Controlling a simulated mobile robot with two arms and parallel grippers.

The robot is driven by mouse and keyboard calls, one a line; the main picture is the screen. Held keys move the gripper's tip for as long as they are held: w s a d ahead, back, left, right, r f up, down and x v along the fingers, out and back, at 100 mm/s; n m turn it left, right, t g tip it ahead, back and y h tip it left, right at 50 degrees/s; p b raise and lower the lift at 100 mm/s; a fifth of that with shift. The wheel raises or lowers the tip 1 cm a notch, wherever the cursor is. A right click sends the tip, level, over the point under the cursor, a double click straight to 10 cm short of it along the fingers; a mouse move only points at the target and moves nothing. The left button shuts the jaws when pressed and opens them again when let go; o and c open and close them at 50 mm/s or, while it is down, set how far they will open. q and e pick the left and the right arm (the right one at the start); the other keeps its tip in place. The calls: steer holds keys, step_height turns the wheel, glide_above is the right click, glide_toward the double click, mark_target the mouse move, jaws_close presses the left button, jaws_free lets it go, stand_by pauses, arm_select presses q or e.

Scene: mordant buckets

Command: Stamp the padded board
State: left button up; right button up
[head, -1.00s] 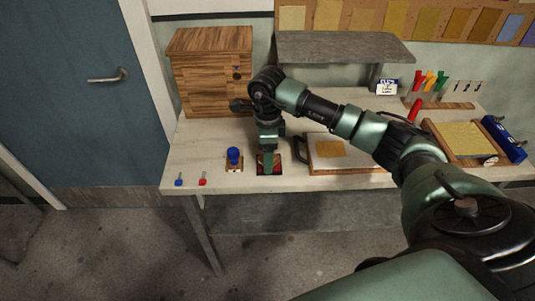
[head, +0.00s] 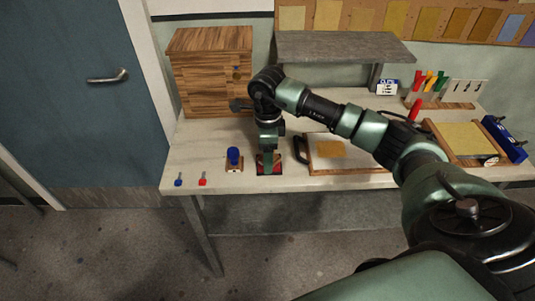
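My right gripper (head: 269,158) points straight down over a small dark pad with red on it (head: 262,171) near the table's front edge. The fingers cover most of the pad, and I cannot tell whether they hold anything. Just left of it, a blue-topped piece (head: 234,155) stands on a small wooden base (head: 234,168). To the right of the gripper lies a wood-edged board (head: 369,165) with a pale surface and a tan square (head: 331,149). Another framed board (head: 466,139) with a yellowish surface lies farther right. I cannot tell which is the padded one. My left gripper is not in view.
Small blue (head: 178,182) and red (head: 203,182) items lie at the table's front left. A wooden drawer cabinet (head: 207,75) and a grey shelf (head: 340,47) stand behind. A dark handle-like loop (head: 300,150) sits beside the pale board. My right arm crosses above the table.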

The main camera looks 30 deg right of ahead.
steer(key=shift+r+p, duration=1.95)
steer(key=shift+r, duration=1.5)
